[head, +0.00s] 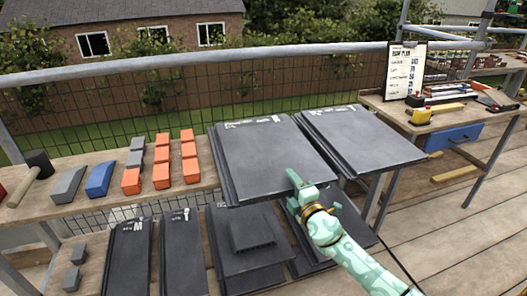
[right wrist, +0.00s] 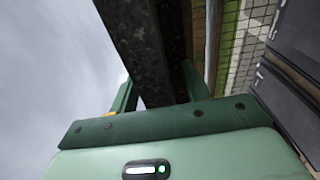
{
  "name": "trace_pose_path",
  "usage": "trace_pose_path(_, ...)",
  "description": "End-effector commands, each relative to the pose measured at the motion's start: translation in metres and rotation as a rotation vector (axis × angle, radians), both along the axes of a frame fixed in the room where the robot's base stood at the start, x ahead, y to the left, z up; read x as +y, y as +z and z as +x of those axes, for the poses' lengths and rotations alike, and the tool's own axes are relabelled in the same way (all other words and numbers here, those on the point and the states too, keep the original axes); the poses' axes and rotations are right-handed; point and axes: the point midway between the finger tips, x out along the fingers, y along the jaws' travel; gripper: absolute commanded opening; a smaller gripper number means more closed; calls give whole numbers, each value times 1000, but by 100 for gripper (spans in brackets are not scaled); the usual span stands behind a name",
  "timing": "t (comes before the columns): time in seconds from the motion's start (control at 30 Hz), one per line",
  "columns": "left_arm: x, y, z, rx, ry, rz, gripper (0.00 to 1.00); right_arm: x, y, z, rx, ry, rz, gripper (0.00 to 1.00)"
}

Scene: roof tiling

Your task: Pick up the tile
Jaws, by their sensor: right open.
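Dark grey roof tiles lie in two stacks on the bench, a left stack (head: 265,155) and a right stack (head: 362,138), with pale markings at their far edges. My right gripper (head: 302,190) is pale green and open at the near right corner of the left stack. In the right wrist view its two fingers (right wrist: 160,82) stand apart, with a dark slab edge (right wrist: 150,40) between them. I cannot tell whether either finger touches it. My left gripper is not in view.
More dark tiles (head: 128,258) lie on a lower shelf. Orange, grey and blue blocks (head: 100,180) and a mallet (head: 38,165) are on the left bench. A clipboard (head: 405,72) stands on the right table. A metal rail (head: 200,60) runs behind. Open decking (head: 440,225) lies to the right.

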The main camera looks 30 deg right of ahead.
Motion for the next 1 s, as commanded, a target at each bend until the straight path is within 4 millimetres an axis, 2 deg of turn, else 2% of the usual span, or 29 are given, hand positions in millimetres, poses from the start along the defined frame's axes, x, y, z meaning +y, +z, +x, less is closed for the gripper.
trace_pose_path(0.03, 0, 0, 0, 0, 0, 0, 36, 0, 0, 0, 0, 0, 0, 42)
trace_pose_path(0.17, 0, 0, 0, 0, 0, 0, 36, 0, 0, 0, 0, 0, 0, 6)
trace_pose_path(0.2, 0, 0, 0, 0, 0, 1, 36, 0, 0, 0, 0, 0, 0, 0)
trace_pose_path(1.0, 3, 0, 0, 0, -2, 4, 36, 0, -1, -1, 2, 1, 0, 0)
